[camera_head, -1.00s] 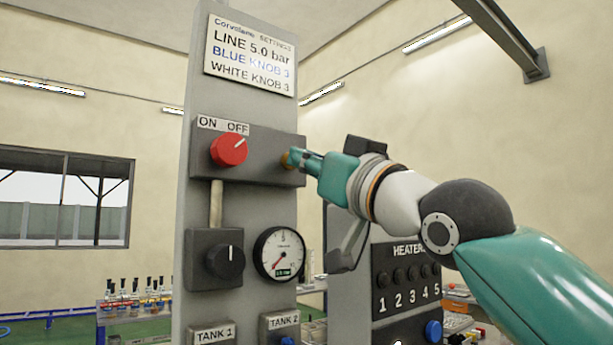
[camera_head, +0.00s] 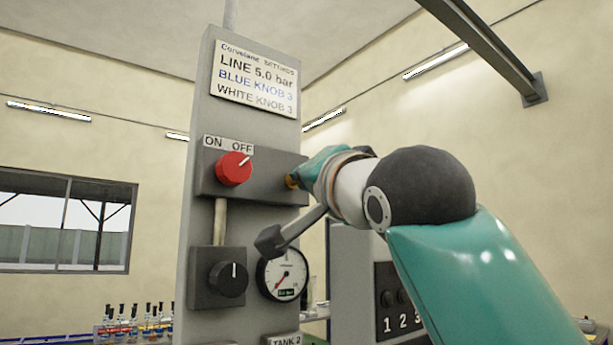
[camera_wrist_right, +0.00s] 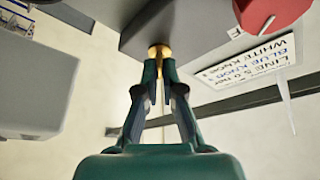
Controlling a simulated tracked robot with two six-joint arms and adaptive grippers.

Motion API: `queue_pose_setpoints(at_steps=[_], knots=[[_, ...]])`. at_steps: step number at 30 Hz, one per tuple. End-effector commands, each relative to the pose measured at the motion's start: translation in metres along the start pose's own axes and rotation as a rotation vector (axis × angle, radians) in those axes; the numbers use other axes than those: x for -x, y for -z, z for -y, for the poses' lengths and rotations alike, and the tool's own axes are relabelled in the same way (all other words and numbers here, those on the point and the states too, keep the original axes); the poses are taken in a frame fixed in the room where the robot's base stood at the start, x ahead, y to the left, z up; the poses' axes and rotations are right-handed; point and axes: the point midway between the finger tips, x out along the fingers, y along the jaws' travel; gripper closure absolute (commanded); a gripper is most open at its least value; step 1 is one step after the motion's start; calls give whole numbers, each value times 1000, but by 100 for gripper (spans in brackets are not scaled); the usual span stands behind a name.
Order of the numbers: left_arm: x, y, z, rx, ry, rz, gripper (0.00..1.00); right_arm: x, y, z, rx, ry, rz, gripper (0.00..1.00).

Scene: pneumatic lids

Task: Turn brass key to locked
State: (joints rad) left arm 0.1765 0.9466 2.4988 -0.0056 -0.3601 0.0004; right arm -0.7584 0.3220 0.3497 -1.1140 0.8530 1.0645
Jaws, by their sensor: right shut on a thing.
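The brass key (camera_head: 291,182) sits at the right end of the grey switch box (camera_head: 215,189), beside the red knob (camera_head: 234,169). My right gripper (camera_head: 305,175) reaches it from the right and is shut on it. In the right wrist view the green fingers of the right gripper (camera_wrist_right: 160,75) close around the brass key (camera_wrist_right: 159,50) where it meets the box. The fingers hide much of the key, and I cannot read a lock mark. The red knob's white line points towards OFF. My left gripper is not in view.
Below the box are a black knob (camera_head: 228,279) and a round gauge (camera_head: 282,273) with its needle low. A settings plate (camera_head: 255,79) is above. A heater cabinet (camera_head: 352,262) stands behind my right arm.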

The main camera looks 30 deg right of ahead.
Motion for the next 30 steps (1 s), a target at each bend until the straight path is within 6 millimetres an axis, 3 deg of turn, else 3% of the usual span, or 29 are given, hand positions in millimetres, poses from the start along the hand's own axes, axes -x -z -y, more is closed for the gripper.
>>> queue_pose_setpoints(at_steps=[17, 18, 22, 30], knots=[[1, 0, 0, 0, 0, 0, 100, 0, -3, -1, -36, -21, 7, 100], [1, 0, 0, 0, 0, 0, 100, 0, -3, -2, -36, -21, 8, 91], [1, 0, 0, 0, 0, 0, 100, 0, -2, -1, -35, -20, 6, 69], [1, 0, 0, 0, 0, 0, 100, 0, -1, -1, -35, -17, 3, 69]])
